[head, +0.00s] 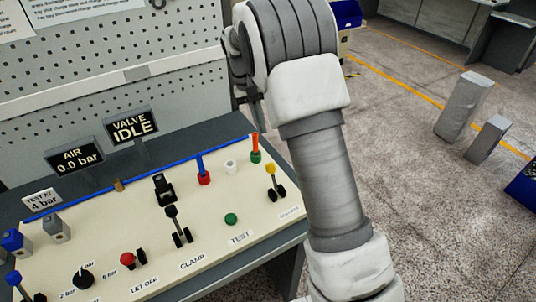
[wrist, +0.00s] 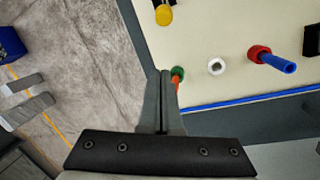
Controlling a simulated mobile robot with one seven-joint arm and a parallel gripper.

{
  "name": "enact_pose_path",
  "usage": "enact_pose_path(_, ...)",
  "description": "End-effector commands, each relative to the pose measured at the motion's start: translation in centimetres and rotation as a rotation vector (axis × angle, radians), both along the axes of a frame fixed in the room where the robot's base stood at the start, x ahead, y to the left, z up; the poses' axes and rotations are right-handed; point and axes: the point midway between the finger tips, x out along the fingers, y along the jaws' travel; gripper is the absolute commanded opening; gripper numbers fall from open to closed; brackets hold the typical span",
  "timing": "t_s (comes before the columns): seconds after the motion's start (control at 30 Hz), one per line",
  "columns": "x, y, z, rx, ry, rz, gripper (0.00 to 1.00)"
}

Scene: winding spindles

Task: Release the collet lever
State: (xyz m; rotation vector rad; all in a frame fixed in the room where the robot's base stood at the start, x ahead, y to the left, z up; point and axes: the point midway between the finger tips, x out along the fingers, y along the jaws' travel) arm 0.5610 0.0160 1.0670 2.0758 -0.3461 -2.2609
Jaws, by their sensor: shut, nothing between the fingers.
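A lever with a yellow knob (head: 271,170) stands on black pivot blocks at the right end of the cream panel (head: 105,228). The small label (head: 290,213) in front of it is hard to read, so I cannot tell for certain that it is the collet lever. Its yellow knob (wrist: 164,15) also shows at the top of the wrist view. My gripper (wrist: 165,73) is shut and empty, its tips beside a green-based orange piece (wrist: 177,76) at the panel's edge and apart from the yellow knob. In the head view my arm hides most of the gripper.
A black-knobbed lever (head: 172,213) stands behind the CLAMP label. A red-based blue piece (head: 202,170) and a white piece (head: 231,167) stand near the panel's back. Signs read VALVE IDLE (head: 131,124) and AIR 0.0 bar (head: 75,158). Open floor lies right of the bench.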

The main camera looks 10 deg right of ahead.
Motion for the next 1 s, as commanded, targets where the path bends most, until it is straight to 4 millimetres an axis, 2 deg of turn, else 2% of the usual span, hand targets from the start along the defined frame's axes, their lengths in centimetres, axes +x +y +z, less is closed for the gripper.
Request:
enact_pose_path(0.17, -0.1, -0.2, -1.2, 0.0, 0.002, 0.0, 0.0)
enact_pose_path(0.27, -0.4, -0.6, -2.8, -0.001, 0.004, -0.001, 0.0)
enact_pose_path(0.6, -1.1, -2.0, -10.0, -0.001, 0.004, -0.001, 0.0)
enact_pose_path(0.73, -2.6, -1.5, -8.9, 0.001, -0.001, 0.001, 0.0)
enact_pose_path(1.0, -4.4, -1.2, -8.2, 0.001, 0.0, 0.0, 0.0)
